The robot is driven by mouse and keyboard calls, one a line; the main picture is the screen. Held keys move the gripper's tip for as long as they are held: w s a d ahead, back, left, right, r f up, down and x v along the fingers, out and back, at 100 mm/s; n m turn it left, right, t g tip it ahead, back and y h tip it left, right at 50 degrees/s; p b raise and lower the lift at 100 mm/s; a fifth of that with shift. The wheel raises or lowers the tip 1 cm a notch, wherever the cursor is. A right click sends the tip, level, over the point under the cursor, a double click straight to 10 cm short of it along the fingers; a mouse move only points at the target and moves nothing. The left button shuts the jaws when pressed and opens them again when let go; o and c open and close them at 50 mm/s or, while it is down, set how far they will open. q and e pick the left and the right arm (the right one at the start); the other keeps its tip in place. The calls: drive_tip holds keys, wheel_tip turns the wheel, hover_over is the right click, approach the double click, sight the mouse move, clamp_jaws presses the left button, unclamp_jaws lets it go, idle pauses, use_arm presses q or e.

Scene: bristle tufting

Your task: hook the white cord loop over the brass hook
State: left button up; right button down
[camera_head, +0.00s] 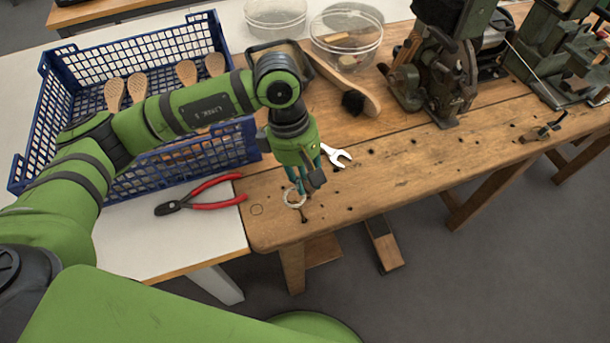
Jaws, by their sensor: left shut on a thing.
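My left gripper (301,191) points down over the near left corner of the wooden bench and is shut on the white cord loop (287,203). The loop is a small pale ring at the fingertips, close above the bench top. A small dark upright piece (304,216) shows just below the loop near the bench edge; it may be the brass hook, but it is too small to be sure. I cannot tell whether the loop touches it or goes around it. My right gripper is not in view.
A blue crate (205,158) with wooden brush heads stands at the left. Red-handled pliers (215,199) lie left of the loop. A white-ended wrench (337,156) and a wooden brush (352,95) lie behind the gripper. Green machines (437,75) stand further right. The bench (410,160) between is mostly clear.

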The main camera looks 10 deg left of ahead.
use_arm(q)
drive_tip(key=shift+b, duration=0.45)
idle(0.7)
drive_tip(key=shift+f, duration=0.1)
idle(0.4)
drive_tip(key=shift+f+b, duration=1.55)
drive_tip(key=shift+b, duration=0.5)
drive_tip(key=shift+f, duration=0.15)
drive_tip(key=shift+f+b, duration=0.2)
drive_tip(key=shift+b, duration=0.15)
